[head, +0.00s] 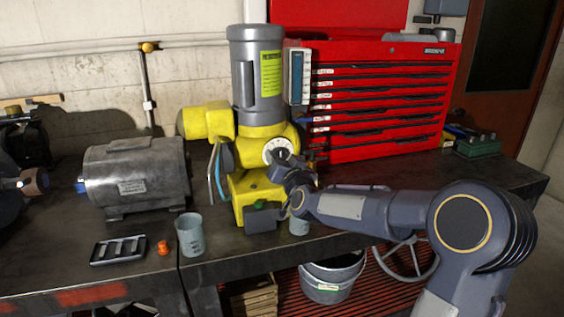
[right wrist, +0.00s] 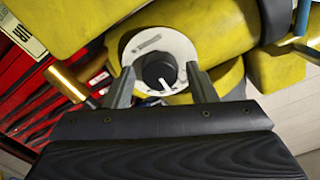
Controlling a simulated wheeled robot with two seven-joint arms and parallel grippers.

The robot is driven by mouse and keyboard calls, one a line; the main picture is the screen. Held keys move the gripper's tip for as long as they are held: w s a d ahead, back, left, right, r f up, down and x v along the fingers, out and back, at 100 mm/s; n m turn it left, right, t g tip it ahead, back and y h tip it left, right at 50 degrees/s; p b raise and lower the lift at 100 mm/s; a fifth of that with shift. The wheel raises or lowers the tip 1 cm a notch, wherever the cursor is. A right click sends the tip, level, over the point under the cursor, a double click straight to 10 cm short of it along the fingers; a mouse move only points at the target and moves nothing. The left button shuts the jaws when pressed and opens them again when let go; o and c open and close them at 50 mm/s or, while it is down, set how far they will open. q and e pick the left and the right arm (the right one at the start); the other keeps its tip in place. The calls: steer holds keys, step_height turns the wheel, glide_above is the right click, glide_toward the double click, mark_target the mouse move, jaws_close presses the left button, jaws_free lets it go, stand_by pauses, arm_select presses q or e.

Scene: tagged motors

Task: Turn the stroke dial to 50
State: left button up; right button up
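The stroke dial (right wrist: 161,72) is a black round knob with a white pointer, set on a white round scale plate (right wrist: 150,42) on the yellow pump. In the right wrist view the pointer aims down and slightly right; the scale marks are too small to read. In the head view the yellow pump (head: 259,188) carries a grey upright motor, and the plate (head: 277,146) is partly hidden by my right gripper (head: 283,163). In the right wrist view my right gripper (right wrist: 162,78) is open, one finger on each side of the knob, with visible gaps. My left gripper is not in view.
A grey motor (head: 135,176) lies left of the pump. A cup (head: 190,235), a black tray (head: 118,250) and an orange piece (head: 163,247) are near the front edge. Another cup (head: 299,225) stands beside the pump base. A red tool chest (head: 375,98) stands behind.

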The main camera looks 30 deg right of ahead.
steer(key=shift+o, duration=0.5)
steer(key=shift+s, duration=0.1)
steer(key=shift+s+a, duration=0.1)
steer(key=shift+s, duration=0.25)
steer(key=b+v, duration=0.1)
steer(key=v, duration=0.6)
steer(key=shift+b, duration=0.3)
steer(key=s+a+f+n+g+y+p, duration=0.2)
steer(key=s+a+g+p, duration=0.1)
steer(key=s, duration=0.7)
steer(key=s+a+f+n+g+y+p, duration=0.2)
steer(key=s+a+g, duration=0.3)
steer(key=s, duration=0.5)
steer(key=s+a+f+n+g+y+p, duration=0.2)
steer(key=s+a+f+g+y+p, duration=0.1)
steer(key=s+a, duration=0.4)
steer(key=s+f+y, duration=0.1)
steer(key=s, duration=0.1)
steer(key=shift+s+g+p, duration=0.3)
steer(key=shift+s+g, duration=0.1)
